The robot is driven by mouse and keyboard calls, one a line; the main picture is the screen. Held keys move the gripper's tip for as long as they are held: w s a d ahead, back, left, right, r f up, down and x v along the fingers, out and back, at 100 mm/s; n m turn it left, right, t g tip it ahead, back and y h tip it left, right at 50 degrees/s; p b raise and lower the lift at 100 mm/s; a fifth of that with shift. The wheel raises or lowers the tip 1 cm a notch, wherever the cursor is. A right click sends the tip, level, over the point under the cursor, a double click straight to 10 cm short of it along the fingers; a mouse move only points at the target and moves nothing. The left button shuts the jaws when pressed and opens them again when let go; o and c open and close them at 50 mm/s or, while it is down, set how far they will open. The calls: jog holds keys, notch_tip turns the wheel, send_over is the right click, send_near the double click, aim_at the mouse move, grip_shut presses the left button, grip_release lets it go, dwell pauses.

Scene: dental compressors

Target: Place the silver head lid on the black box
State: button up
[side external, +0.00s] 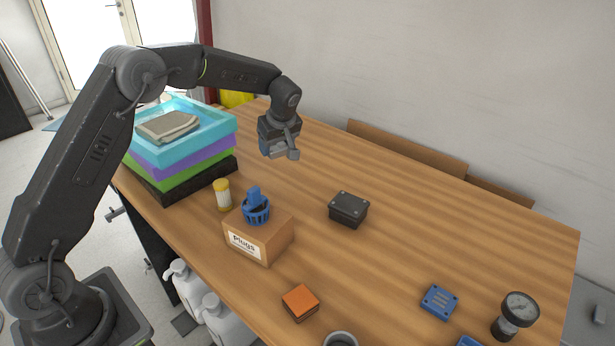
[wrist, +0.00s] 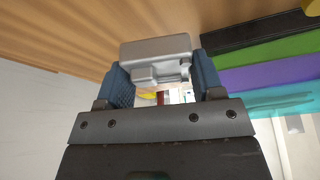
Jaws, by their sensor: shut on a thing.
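My gripper (side external: 279,148) is raised above the table, to the upper left of the black box. It is shut on the silver head lid (wrist: 156,50), a grey metallic block seen between the two blue fingers in the wrist view. In the side view the silver lid (side external: 292,154) shows only as a small grey piece at the fingertips. The black box (side external: 348,212) stands on the table with a dark top and small light screws at its corners. The lid and the box are clearly apart.
Stacked coloured trays (side external: 215,133) stand left of my gripper. A Plugs box (side external: 276,243) with a blue part (side external: 256,208) and a yellow-topped jar (side external: 223,195) are nearby. An orange block (side external: 300,302), blue plate (side external: 439,301) and gauge (side external: 516,312) lie in front. The table right of the black box is clear.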

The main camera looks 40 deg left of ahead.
jog(key=s+d+r+m+t+h, duration=0.1)
jog(key=d+r+m, duration=0.2)
jog(key=d+m, duration=0.25)
jog(key=s+d+r+m+t+h, duration=0.1)
jog(key=d+r+m+t, duration=0.15)
jog(key=d+m, duration=0.3)
send_over(350, 201)
jog(key=s, duration=0.1)
jog(key=shift+n+g, duration=0.25)
jog(key=shift+n, duration=0.05)
notch_tip(350, 201, down, 7)
jog(key=shift+d+r, duration=0.15)
jog(key=shift+r, duration=0.05)
jog(key=shift+f, duration=2)
jog(key=shift+f, duration=0.2)
jog(key=o, duration=1)
jog(key=shift+h, duration=0.3)
jog(key=v, duration=1.2)
jog(key=shift+r, duration=0.2)
